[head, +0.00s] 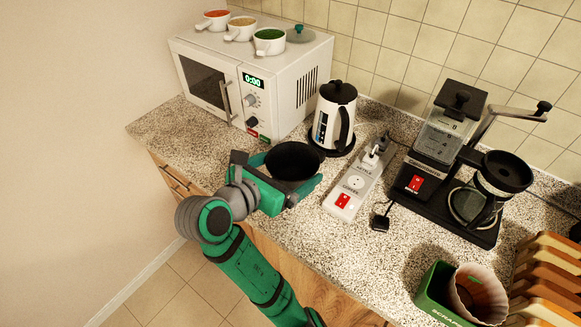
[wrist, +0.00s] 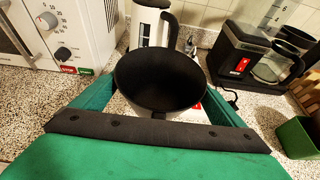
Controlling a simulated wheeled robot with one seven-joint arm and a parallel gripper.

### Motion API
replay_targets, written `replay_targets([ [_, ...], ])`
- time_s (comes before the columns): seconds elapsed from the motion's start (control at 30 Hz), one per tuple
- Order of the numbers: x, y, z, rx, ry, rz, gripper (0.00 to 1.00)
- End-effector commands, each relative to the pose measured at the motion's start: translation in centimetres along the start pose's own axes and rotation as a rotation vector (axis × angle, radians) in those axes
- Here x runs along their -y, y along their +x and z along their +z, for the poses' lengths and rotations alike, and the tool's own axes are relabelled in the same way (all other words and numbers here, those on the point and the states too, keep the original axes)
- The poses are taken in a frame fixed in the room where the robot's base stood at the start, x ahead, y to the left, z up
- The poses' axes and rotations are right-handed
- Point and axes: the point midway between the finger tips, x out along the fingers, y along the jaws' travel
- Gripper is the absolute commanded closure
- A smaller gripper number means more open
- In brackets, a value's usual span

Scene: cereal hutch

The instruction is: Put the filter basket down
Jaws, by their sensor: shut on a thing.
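The black, round filter basket (head: 292,160) is between the fingers of my gripper (head: 292,180), over the counter in front of the kettle. In the wrist view the basket (wrist: 160,80) is upright with its open top showing, and looks empty. The green fingers of my gripper (wrist: 160,103) are shut on it from both sides. Its underside is hidden, so I cannot tell whether it touches the counter. The coffee maker (head: 440,150) stands at the right, with its glass carafe (head: 474,205) on its base and a black piece (head: 505,172) above the carafe.
A white kettle (head: 333,118) stands close behind the basket. A power strip (head: 357,182) lies to the right, with a black plug (head: 380,223) beside it. The microwave (head: 255,85) is at the back left. A green box of paper filters (head: 437,290) and a wooden rack (head: 545,270) are front right. Speckled counter (head: 330,245) is bare in front.

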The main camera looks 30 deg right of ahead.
Motion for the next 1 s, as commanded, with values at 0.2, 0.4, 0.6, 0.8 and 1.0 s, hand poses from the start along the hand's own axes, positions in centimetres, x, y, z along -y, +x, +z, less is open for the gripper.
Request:
replay_targets([
  [0.2, -3.2, 4.0, -0.7, -0.001, -0.003, -0.003, 0.31],
  [0.4, -5.2, 7.3, -2.8, -0.002, -0.003, -0.002, 0.31],
  [0.6, -6.5, 9.1, -4.2, 0.000, -0.001, 0.000, 0.31],
  [0.8, -6.9, 9.9, -4.8, -0.002, 0.000, 0.000, 0.31],
  [1.0, -7.0, 11.0, -7.2, -0.002, -0.001, -0.001, 0.31],
])
